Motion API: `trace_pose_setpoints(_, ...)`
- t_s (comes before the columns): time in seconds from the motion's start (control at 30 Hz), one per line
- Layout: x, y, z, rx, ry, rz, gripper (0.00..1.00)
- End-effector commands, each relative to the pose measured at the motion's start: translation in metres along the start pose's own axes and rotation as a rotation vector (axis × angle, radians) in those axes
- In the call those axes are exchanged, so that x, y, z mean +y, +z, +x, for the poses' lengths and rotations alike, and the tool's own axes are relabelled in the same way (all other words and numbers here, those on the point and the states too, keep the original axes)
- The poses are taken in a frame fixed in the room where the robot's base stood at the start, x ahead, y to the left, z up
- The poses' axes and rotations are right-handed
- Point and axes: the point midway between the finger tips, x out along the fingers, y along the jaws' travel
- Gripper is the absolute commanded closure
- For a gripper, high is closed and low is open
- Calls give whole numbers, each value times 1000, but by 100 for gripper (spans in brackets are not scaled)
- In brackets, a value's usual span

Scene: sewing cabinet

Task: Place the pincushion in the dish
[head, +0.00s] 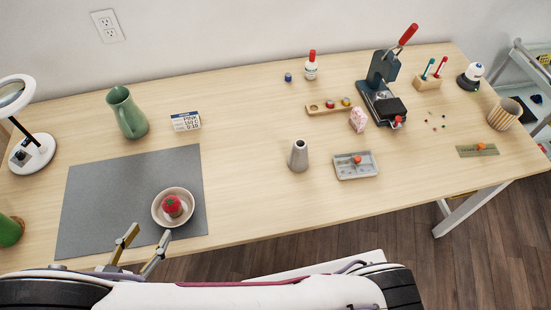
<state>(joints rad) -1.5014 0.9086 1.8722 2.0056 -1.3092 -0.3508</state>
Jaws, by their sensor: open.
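The red tomato-shaped pincushion (172,205) sits inside the pale round dish (157,216). The dish stands on the lower right part of a dark grey mat (95,205). My gripper (147,236) is open, with its two fingers spread apart, near the table's front edge. It is below and to the left of the dish in the picture, apart from the pincushion, and nothing shows between its fingers.
A green pitcher (127,115) and a small printed box (186,121) stand behind the mat. A magnifier lamp (32,150) is at the left. A grey vase (298,157) and a grey tray (356,171) stand mid-table. A press (383,95) is farther right.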

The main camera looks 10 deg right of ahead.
Motion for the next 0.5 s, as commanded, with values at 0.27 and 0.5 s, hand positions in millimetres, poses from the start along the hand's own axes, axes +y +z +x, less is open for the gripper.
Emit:
trace_pose_setpoints(0.27,-24,-24,16,-68,-62,59,51)
trace_pose_setpoints(0.5,-62,-72,41,-181,-191,152,51)
